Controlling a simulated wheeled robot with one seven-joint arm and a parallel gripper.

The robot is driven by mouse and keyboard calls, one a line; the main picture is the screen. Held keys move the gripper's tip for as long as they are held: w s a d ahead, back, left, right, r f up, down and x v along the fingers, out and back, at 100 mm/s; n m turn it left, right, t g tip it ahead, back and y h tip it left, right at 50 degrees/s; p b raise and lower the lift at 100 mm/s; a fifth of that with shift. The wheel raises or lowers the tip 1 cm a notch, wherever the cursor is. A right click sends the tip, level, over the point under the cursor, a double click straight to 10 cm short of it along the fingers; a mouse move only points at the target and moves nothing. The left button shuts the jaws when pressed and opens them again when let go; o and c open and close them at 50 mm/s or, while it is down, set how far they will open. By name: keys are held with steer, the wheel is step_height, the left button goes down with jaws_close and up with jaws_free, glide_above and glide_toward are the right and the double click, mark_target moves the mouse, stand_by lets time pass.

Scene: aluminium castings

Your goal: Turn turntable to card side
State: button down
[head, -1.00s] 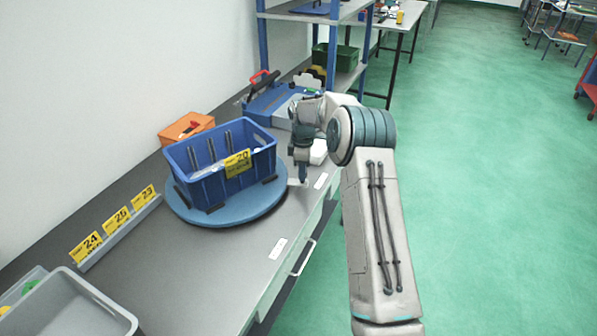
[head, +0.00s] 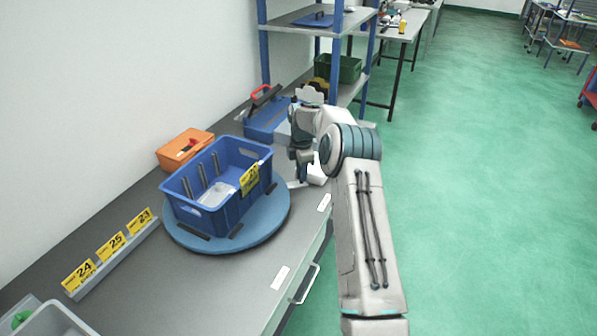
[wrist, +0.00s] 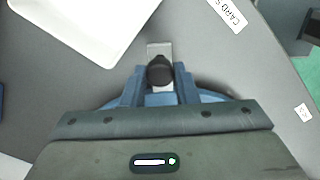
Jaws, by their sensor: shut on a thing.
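The blue round turntable (head: 262,229) lies on the grey bench and carries a blue crate (head: 205,222) with a yellow number card (head: 250,178) on its right side. Grey upright dividers and a pale item show inside the crate. My gripper (head: 297,184) is low at the turntable's right edge. In the wrist view, my gripper (wrist: 160,82) is shut on a dark round knob (wrist: 160,70) on a small metal tab, with the blue disc partly hidden below. A white label reading "CARD S…" (wrist: 227,13) lies on the bench, cut off by the frame edge.
A white tray (wrist: 85,25) lies close to my gripper. An orange case (head: 184,148) and a blue toolbox (head: 265,122) stand behind the turntable. A rail with yellow number cards (head: 112,262) runs along the left.

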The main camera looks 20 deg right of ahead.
steer(key=shift+w+a, duration=0.15)
steer(key=shift+w, duration=0.15)
steer(key=shift+r, duration=0.2)
steer(key=c, duration=1.1)
jaws_free()
steer(key=shift+w+f, duration=0.1)
steer(key=shift+w, duration=0.05)
steer(key=shift+c, duration=0.2)
steer(key=shift+r, duration=0.4)
step_height(320, 180, up, 13)
steer(key=b, duration=0.1)
